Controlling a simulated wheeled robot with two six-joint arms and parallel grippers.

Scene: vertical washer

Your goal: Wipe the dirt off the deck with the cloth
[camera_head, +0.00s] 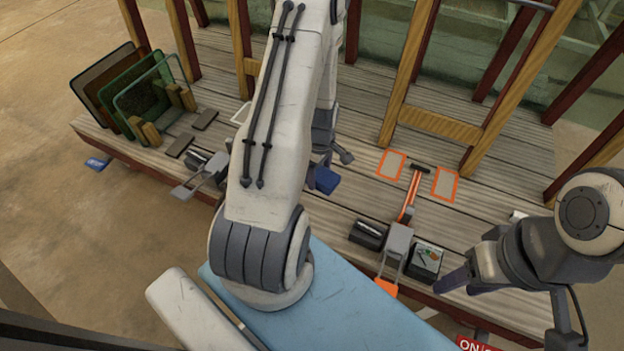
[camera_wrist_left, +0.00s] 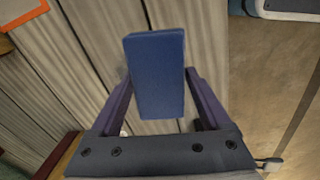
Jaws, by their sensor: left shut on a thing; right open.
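A blue block-shaped cloth (camera_head: 325,180) is held just above or on the plank deck (camera_head: 350,230); I cannot tell whether it touches. My left gripper (camera_head: 322,164) is shut on it. In the left wrist view the cloth (camera_wrist_left: 155,75) sits upright between the two purple fingers, with the deck planks behind it. My right gripper (camera_head: 462,287) is open and empty at the deck's front right edge. No clear dirt patch shows; my left arm hides part of the deck's middle.
Two orange-outlined rectangles (camera_head: 392,165) (camera_head: 445,184) flank an orange-handled lever (camera_head: 410,195). Dark boxes (camera_head: 368,234) (camera_head: 426,261) stand at the front edge. Framed panels (camera_head: 150,95) lean in a wooden rack at the left. Wooden posts (camera_head: 410,70) rise along the back.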

